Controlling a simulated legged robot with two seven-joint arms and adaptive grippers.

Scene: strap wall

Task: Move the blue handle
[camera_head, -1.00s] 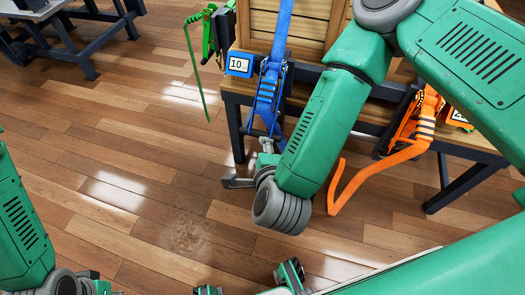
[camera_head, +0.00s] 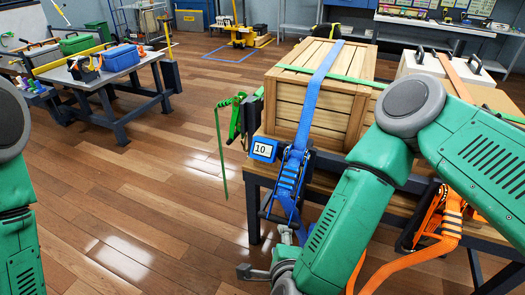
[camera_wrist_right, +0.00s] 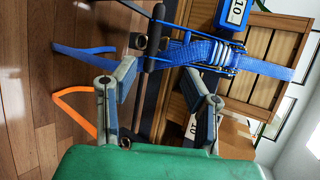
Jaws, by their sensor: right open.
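The blue ratchet with its handle (camera_head: 288,178) hangs on a blue strap down the front of the wooden crate, beside a tag marked 10 (camera_head: 263,150). In the right wrist view the blue ratchet (camera_wrist_right: 207,53) lies beyond the fingertips, with a dark bar (camera_wrist_right: 157,38) at its left end. My right gripper (camera_wrist_right: 160,75) is open and empty, its two fingers spread below the ratchet in that view. In the head view the right gripper (camera_head: 268,258) is below the ratchet, partly hidden by my wrist. My left arm shows at the left edge; its gripper is out of view.
The wooden crate (camera_head: 290,102) stands on a table with dark legs. A green ratchet (camera_head: 236,118) hangs left of the blue one, and an orange strap (camera_head: 412,258) hangs at right. Wooden floor (camera_head: 150,190) is clear to the left.

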